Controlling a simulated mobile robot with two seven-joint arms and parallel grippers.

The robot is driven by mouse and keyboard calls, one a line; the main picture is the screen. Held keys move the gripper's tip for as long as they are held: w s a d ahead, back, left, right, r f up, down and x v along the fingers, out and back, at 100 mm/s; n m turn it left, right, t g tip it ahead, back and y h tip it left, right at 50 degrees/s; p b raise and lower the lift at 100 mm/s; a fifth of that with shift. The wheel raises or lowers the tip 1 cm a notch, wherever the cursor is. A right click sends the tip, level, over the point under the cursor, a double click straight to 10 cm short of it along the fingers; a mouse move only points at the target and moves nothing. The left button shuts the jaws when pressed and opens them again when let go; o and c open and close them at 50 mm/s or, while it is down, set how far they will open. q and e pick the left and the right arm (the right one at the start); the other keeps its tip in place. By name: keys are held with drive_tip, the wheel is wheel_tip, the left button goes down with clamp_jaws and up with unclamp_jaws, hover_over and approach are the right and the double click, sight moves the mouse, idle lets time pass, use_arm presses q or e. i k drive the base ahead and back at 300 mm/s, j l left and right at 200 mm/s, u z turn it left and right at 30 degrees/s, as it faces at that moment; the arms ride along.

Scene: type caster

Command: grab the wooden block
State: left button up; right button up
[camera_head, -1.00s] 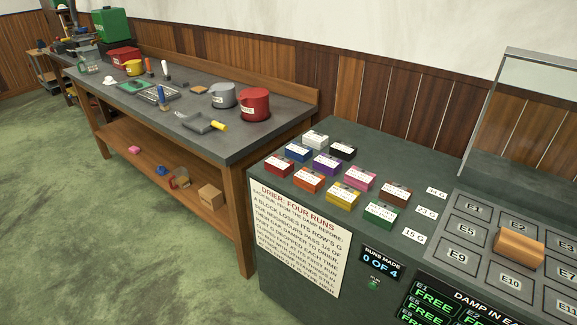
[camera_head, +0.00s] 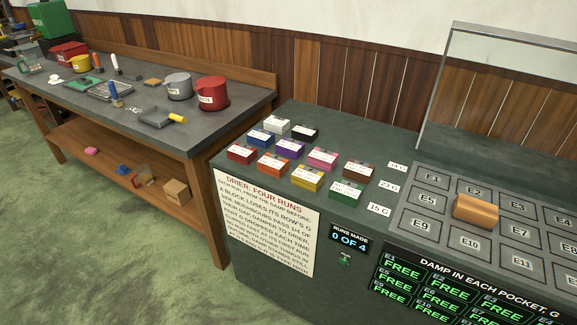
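A wooden block (camera_head: 476,210), light orange-brown with a rounded top, lies on the grey pocket grid (camera_head: 420,240) of the drier, at the right of the head view. It covers most of the pocket between E5, E2, E10 and E7's side, so that pocket's label is hidden. Neither of my grippers shows in the view, and nothing is touching the block.
Several coloured labelled blocks (camera_head: 290,149) stand in rows on the dark green counter (camera_head: 345,128), left of the grid. A clear upright panel (camera_head: 500,100) rises behind the grid. A workbench (camera_head: 190,138) with pots and tools stands at the left, with open green floor before it.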

sight(472, 209)
drive_tip(key=z, duration=1.35)
